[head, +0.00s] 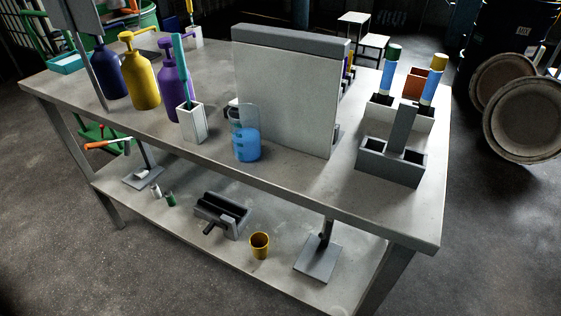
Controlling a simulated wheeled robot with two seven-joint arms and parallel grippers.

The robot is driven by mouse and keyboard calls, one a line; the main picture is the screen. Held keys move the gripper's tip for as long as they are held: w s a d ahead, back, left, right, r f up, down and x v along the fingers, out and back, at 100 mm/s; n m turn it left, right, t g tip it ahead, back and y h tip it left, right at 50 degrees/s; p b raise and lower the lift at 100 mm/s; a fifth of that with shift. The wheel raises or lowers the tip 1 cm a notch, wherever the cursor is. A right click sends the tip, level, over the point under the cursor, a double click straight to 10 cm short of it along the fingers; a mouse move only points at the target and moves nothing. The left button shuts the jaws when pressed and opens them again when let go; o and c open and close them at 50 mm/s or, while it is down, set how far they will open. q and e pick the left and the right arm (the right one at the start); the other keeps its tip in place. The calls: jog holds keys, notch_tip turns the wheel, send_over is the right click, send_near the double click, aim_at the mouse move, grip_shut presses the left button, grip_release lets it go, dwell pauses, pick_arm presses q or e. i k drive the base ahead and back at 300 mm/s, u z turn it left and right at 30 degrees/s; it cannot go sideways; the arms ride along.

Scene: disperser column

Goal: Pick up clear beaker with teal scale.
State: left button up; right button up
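A clear beaker (247,146) with blue contents or a blue lower part stands on the table top near its front edge, in front of the grey upright panel. Its upper part is see-through. Teal-blue marks (236,126) show at its upper left, but I cannot tell whether they are its scale or belong to another clear vessel just behind it. Neither of my grippers is in the head view.
A white holder (191,124) with a teal tool stands left of the beaker. Purple (174,75), yellow (139,78) and dark blue (109,72) pump bottles stand farther left. The grey panel (285,95) blocks behind; a grey rack (392,162) stands right. The front right table top is clear.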

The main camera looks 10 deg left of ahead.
aim_at(246, 134)
jog(key=z, duration=2.7)
jog(key=k, duration=1.8)
jog(key=u, duration=2.15)
jog(key=i, duration=0.5)
